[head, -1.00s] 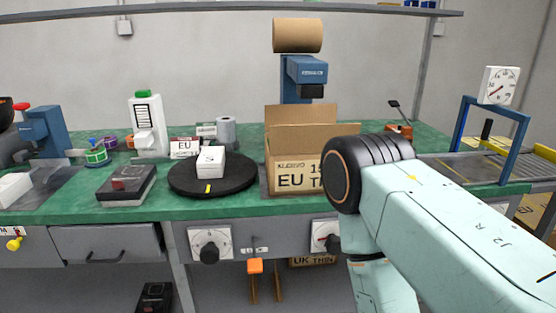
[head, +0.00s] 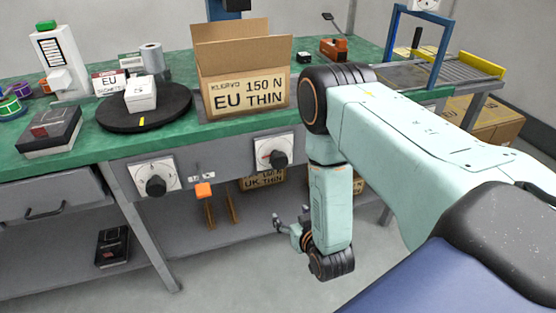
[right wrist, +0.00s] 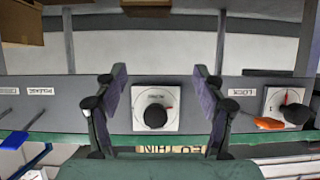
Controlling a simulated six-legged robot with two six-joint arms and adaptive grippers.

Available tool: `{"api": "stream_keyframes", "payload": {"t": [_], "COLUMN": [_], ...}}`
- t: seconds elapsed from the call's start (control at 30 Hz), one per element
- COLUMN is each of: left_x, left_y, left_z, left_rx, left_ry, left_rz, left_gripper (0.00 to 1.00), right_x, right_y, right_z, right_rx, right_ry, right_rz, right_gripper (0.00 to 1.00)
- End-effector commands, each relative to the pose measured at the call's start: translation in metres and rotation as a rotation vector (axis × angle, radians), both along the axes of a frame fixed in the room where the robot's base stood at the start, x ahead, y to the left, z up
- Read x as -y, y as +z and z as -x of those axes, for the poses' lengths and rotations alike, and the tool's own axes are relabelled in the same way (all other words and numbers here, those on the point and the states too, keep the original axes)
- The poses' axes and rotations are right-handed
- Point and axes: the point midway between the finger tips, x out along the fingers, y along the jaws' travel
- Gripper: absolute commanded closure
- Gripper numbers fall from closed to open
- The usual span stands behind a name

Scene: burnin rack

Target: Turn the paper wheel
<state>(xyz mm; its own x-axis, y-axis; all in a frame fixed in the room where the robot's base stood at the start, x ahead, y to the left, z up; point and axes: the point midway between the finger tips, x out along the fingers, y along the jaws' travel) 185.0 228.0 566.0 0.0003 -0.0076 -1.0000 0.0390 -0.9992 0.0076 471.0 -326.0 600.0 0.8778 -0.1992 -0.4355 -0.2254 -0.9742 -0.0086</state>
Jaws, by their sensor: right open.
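Two white square plates with round black knobs sit on the bench front in the head view: a left dial (head: 156,178) and a right dial (head: 273,152) with a red mark. Which is the paper wheel I cannot tell; the lettering is too small. My right gripper (head: 283,224) hangs below the right dial, in front of the bench. In the right wrist view the gripper's (right wrist: 160,90) two fingers stand apart with nothing between them; a dial (right wrist: 155,108) shows beyond, framed by them. Another dial (right wrist: 288,107) is at the right. My left gripper is out of view.
An orange block (head: 203,190) sticks out between the dials. On the green bench (head: 60,155) stand an open EU THIN carton (head: 245,93) and a black turntable (head: 120,124) with a white box (head: 140,94). A UK THIN box (head: 262,180) is under the bench.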

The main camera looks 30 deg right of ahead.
Motion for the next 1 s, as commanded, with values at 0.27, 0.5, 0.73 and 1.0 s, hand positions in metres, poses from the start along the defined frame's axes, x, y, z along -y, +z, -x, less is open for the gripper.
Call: {"api": "stream_keyframes", "payload": {"t": [0.27, 0.5, 0.73, 1.0], "left_x": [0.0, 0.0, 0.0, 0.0], "left_y": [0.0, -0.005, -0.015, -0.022], "left_z": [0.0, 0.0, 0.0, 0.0], "left_rx": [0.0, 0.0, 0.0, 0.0], "left_ry": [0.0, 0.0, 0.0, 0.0], "left_rz": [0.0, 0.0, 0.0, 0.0], "left_gripper": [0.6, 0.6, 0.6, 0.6], "right_x": [0.018, 0.021, 0.03, 0.035], "right_y": [0.08, 0.089, 0.088, 0.088], "right_z": [-0.048, -0.062, -0.097, -0.121], "right_rx": [0.404, 0.445, 0.444, 0.439], "right_ry": [-0.01, -0.01, -0.011, -0.011], "right_rz": [0.103, 0.113, 0.113, 0.113], "right_gripper": [0.3, 0.3, 0.3, 0.3]}}
